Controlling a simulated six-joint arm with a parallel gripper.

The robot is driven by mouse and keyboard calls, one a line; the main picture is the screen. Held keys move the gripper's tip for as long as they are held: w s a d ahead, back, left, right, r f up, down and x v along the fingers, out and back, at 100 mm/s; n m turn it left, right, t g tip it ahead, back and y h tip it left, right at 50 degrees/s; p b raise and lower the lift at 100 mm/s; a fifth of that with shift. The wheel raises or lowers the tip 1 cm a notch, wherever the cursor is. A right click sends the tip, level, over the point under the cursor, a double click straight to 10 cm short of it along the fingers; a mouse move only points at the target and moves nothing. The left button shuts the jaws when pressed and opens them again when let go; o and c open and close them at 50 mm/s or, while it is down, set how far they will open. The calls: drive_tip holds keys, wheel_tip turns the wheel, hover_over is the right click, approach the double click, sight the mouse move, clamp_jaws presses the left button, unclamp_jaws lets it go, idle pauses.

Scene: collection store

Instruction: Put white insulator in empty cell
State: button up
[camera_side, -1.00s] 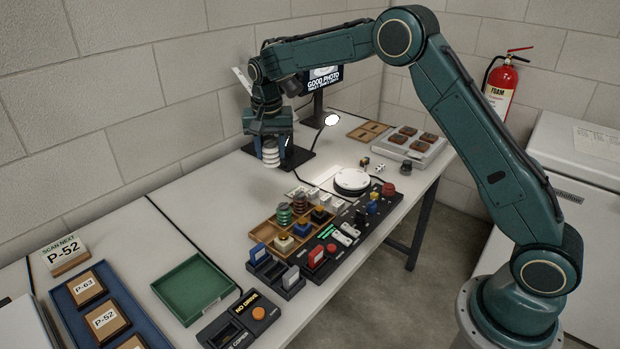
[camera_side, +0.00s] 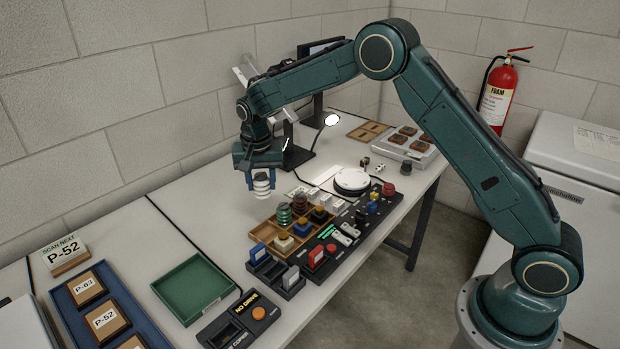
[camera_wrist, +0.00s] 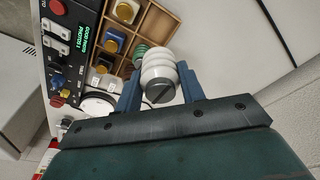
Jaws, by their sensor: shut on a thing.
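My gripper (camera_side: 261,177) is shut on the white insulator (camera_side: 262,187), a ribbed white piece that hangs below the fingers, above the table just behind the wooden tray. In the wrist view the white insulator (camera_wrist: 158,72) sits between my blue fingers (camera_wrist: 160,92), its slotted end towards the camera. The wooden divided tray (camera_side: 263,230) holds a green ribbed piece (camera_side: 284,214), a brown ribbed piece (camera_side: 299,202) and several coloured button blocks. The insulator hides part of the tray there.
A black control panel (camera_side: 345,238) adjoins the tray, with a round white disc (camera_side: 351,180) behind. A black rack (camera_side: 290,291) with upright pieces stands in front. A green tray (camera_side: 193,287) is empty at the left. The table left of the wooden tray is largely clear.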

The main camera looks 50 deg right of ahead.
sight(262, 198)
wheel_tip(262, 198, down, 9)
drive_tip(key=shift+f, duration=0.15)
drive_tip(key=shift+f, duration=0.1)
drive_tip(key=shift+f, duration=2)
drive_tip(key=shift+f, duration=0.1)
drive_tip(key=o, duration=1.1)
drive_tip(key=r, duration=0.7)
drive_tip(key=s+a+r, duration=0.1)
drive_tip(key=r, duration=0.2)
drive_tip(key=shift+r, duration=0.25)
drive_tip(key=shift+s+a+r, duration=0.15)
drive_tip(key=shift+r, duration=0.6)
